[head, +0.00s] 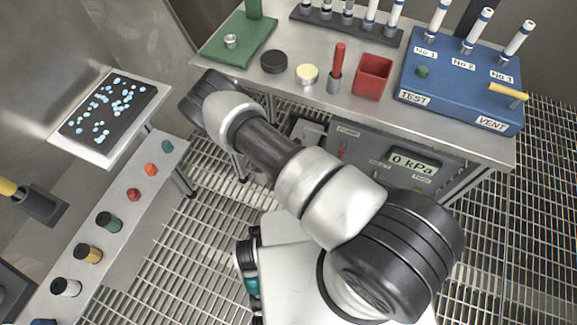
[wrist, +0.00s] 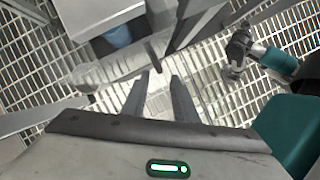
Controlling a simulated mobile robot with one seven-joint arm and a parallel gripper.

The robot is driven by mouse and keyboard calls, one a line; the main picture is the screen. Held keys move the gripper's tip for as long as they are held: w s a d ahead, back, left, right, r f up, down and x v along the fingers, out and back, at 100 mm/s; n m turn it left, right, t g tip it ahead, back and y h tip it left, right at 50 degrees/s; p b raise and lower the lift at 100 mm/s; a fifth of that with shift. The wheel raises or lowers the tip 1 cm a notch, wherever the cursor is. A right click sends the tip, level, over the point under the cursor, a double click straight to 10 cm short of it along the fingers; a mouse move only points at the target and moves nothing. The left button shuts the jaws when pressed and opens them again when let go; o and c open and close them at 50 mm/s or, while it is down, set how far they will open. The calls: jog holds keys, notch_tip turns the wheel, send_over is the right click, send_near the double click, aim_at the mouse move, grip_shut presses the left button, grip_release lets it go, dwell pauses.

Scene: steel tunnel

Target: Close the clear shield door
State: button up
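I cannot clearly make out the clear shield door in either view. In the wrist view a pale, hazy, see-through patch (wrist: 85,76) shows left of my gripper, but I cannot tell whether it is part of the door. My gripper (wrist: 159,80) points down over the floor grating in the wrist view. Its two fingers are apart with nothing between them. In the head view my arm crosses the middle and hides my gripper.
A steel bench (head: 300,92) at the back carries a blue test block (head: 460,88), a red bin (head: 373,76) and a green stand (head: 236,42). A panel reading 0 kPa (head: 415,162) sits below it. A tray of bluish pieces (head: 108,145) and a knob panel (head: 120,235) stand left.

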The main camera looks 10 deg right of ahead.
jog(key=p+v, duration=0.2)
jog(key=v, duration=0.7)
jog(key=shift+r, duration=0.25)
jog(key=shift+s, duration=0.25)
